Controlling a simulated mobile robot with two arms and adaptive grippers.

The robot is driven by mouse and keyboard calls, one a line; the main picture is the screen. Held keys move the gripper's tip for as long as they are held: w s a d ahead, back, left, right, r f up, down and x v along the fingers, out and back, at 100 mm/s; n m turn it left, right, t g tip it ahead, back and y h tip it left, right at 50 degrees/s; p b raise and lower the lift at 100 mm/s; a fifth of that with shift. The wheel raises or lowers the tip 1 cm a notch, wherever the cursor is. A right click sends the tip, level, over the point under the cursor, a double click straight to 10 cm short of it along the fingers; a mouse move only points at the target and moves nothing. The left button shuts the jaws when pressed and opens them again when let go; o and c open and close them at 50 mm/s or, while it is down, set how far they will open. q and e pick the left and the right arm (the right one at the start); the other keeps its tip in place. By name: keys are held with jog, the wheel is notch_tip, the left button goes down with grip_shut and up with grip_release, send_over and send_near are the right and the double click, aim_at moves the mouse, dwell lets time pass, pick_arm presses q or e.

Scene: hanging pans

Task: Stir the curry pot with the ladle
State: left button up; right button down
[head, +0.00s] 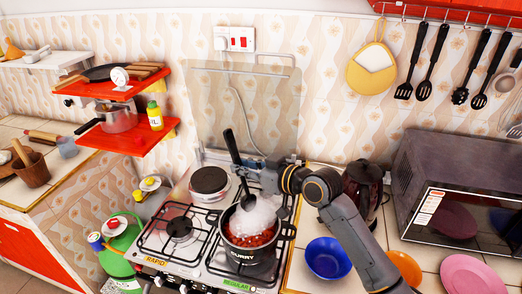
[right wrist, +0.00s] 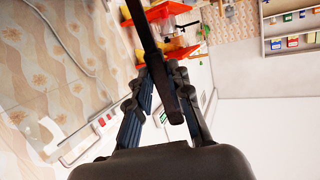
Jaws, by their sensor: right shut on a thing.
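The black curry pot (head: 247,258), labelled CURRY, stands on a front burner of the stove, with red-brown curry (head: 250,238) in it. White steam hides part of the pot's inside. My right gripper (head: 243,170) is above the pot, shut on the black ladle (head: 231,146). The ladle's handle rises up and to the left of the fingers, and its lower part goes down toward the pot. In the right wrist view, the ladle's handle (right wrist: 150,50) passes between the fingers. My left gripper is not in view.
A dark kettle (head: 366,185), blue bowl (head: 328,258) and microwave (head: 460,185) stand on the right. Red shelves (head: 150,135) hang at left. Utensils (head: 420,75) hang on the wall at upper right.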

aim_at(242, 179)
jog(key=shift+s+a+f, duration=0.1)
jog(key=shift+a+f, duration=0.05)
jog(key=shift+a, duration=0.1)
jog(key=shift+f, duration=0.2)
jog(key=shift+f+b, duration=1.55)
jog(key=shift+f, duration=0.1)
notch_tip(242, 179, down, 9)
jog(key=b, duration=0.6)
jog(key=shift+b, duration=0.3)
